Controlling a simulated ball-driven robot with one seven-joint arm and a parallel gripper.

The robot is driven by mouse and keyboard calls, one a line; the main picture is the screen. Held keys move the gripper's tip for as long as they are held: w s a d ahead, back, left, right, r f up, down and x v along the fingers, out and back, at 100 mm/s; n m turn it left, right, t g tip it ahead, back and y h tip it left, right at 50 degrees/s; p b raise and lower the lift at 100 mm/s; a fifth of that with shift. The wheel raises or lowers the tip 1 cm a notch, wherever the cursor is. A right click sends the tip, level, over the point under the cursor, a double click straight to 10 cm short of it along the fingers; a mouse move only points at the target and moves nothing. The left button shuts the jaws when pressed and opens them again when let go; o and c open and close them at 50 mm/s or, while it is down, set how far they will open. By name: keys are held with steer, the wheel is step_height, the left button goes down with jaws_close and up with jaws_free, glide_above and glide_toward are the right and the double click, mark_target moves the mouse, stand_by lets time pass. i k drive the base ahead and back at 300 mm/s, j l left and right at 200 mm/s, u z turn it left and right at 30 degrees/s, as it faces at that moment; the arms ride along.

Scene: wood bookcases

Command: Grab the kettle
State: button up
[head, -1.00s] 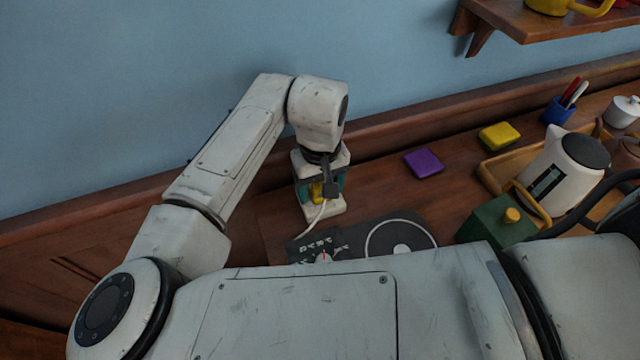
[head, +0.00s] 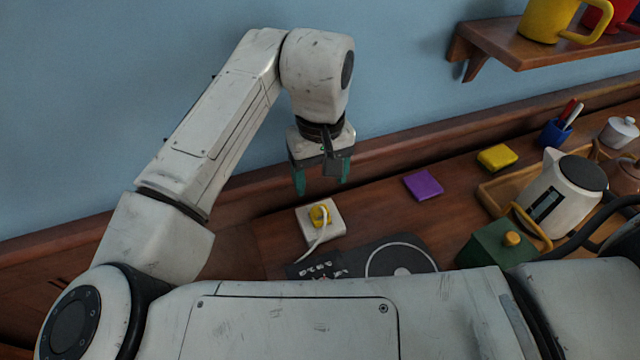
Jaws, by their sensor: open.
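The kettle (head: 568,198) is white with a dark lid and a dark window strip. It stands at the right in the head view, on a wooden tray (head: 487,190). A yellow curved handle (head: 530,224) shows at its lower left. My gripper (head: 322,184) is open and empty, pointing down near the wall, well to the left of the kettle. Its two green fingers hang above and behind a white block with a yellow plug (head: 319,215) and a white cord. The lower right of the kettle is partly hidden by a black curved part.
A purple block (head: 423,185) and a yellow block (head: 497,157) lie between my gripper and the kettle. A green box (head: 490,246) with a yellow knob stands before the tray. A blue pen cup (head: 555,132) stands behind. A shelf (head: 500,40) with mugs hangs above.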

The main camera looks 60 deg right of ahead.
mark_target(567, 188)
steer(key=k+j, duration=0.15)
steer(key=k, duration=0.35)
steer(key=k+j, duration=0.15)
steer(key=k, duration=0.35)
steer(key=k+j, duration=0.15)
steer(key=k, duration=0.3)
